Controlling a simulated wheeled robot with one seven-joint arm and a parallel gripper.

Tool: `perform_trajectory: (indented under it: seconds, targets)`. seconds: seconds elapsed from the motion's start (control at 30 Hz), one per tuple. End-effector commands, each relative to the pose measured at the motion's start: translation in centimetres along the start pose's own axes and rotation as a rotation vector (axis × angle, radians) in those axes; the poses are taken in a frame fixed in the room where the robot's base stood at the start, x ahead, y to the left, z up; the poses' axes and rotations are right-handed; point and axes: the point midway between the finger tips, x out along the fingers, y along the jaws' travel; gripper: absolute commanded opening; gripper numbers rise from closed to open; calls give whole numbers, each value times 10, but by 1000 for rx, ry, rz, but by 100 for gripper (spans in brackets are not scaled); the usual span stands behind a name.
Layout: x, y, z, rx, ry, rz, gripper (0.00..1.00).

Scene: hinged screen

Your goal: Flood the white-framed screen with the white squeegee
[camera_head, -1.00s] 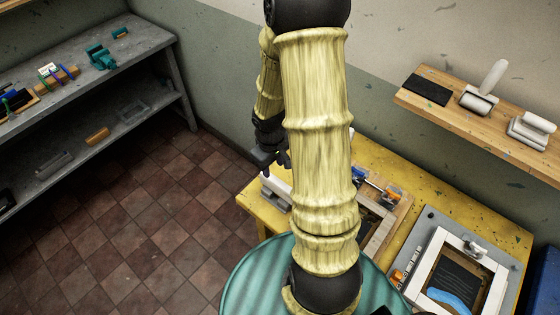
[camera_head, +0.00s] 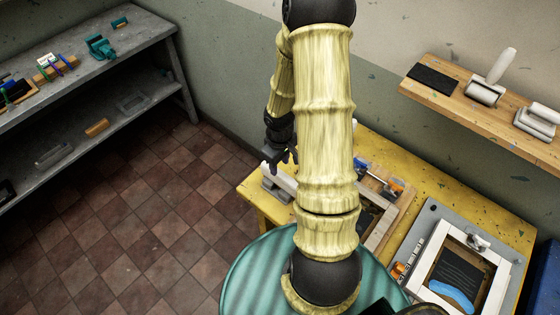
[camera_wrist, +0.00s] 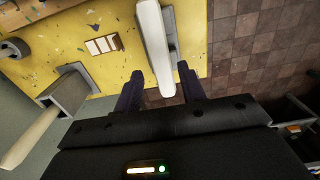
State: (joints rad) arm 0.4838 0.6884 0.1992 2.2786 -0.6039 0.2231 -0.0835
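A long white bar on a grey base, which looks like the white squeegee (camera_head: 283,180), lies at the left end of the yellow table. In the wrist view the white bar (camera_wrist: 154,40) runs between my two fingers. My gripper (camera_head: 281,158) is just above it, partly hidden by my arm. It is open in the wrist view (camera_wrist: 160,88), with gaps showing beside the bar. The white-framed screen (camera_head: 507,270) lies on a grey base at the table's right, with a blue ink patch (camera_head: 453,294) at its near edge.
A wooden frame (camera_head: 397,222) lies mid-table, largely behind my arm. A grey tool with a white handle (camera_wrist: 66,95) shows at the wrist view's left. A wall shelf (camera_head: 452,97) holds a roller (camera_head: 485,88). A grey rack (camera_head: 150,45) stands left; the tiled floor is clear.

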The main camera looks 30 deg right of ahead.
Motion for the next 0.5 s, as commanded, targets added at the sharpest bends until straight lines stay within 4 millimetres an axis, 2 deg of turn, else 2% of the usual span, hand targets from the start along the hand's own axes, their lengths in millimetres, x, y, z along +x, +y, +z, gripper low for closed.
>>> perform_trajectory:
  seconds: [0.03,0.17,0.5]
  targets:
    - [13,0,0,0,0,0,40]
    - [28,-1,-1,-3,0,0,40]
    - [51,-3,-2,-8,0,0,40]
